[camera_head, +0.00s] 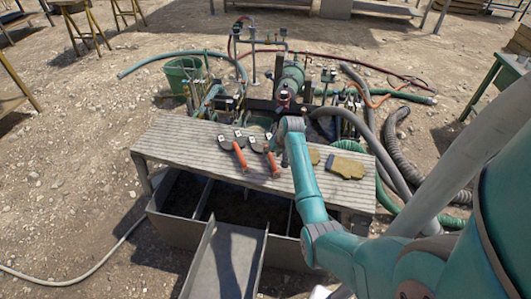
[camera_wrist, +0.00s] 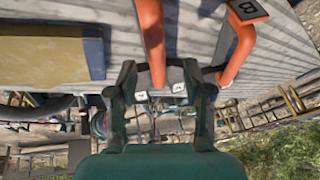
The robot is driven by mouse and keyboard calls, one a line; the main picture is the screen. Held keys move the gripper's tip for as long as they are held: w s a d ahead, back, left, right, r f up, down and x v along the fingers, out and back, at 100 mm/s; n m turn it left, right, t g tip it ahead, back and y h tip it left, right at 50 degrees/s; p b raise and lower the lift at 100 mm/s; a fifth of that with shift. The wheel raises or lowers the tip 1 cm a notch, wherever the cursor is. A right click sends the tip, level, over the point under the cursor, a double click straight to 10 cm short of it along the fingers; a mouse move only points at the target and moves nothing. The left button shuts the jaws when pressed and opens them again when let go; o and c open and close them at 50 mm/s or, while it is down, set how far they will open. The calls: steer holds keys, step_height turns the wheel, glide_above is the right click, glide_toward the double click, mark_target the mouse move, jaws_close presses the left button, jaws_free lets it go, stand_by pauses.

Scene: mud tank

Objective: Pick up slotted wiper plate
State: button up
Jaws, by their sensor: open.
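Two tools with orange-red handles and dark plate heads lie on the ribbed bench top in the head view: a left tool (camera_head: 239,156) and a right tool (camera_head: 272,163). I cannot tell which is the slotted wiper plate; no slots can be made out. In the wrist view one orange handle (camera_wrist: 151,35) and another orange handle (camera_wrist: 240,50) marked with a dark letter tag show at the top. My gripper (camera_wrist: 160,75) is open above the bench, its fingers spread, with dark tool parts and small white tags seen between and beyond them. My arm hides part of the bench.
The grey ribbed bench (camera_head: 180,140) stands over an open compartmented tank (camera_head: 180,230). A yellow block-like item (camera_head: 347,167) lies right of my arm, with a smaller one beside it. Hoses and pipes crowd the far side, with a green bucket (camera_head: 183,75) at the back left.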

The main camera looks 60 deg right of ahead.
mark_target(270, 156)
steer(key=x, duration=0.5)
steer(key=shift+f, duration=0.2)
stand_by(0.6)
jaws_close()
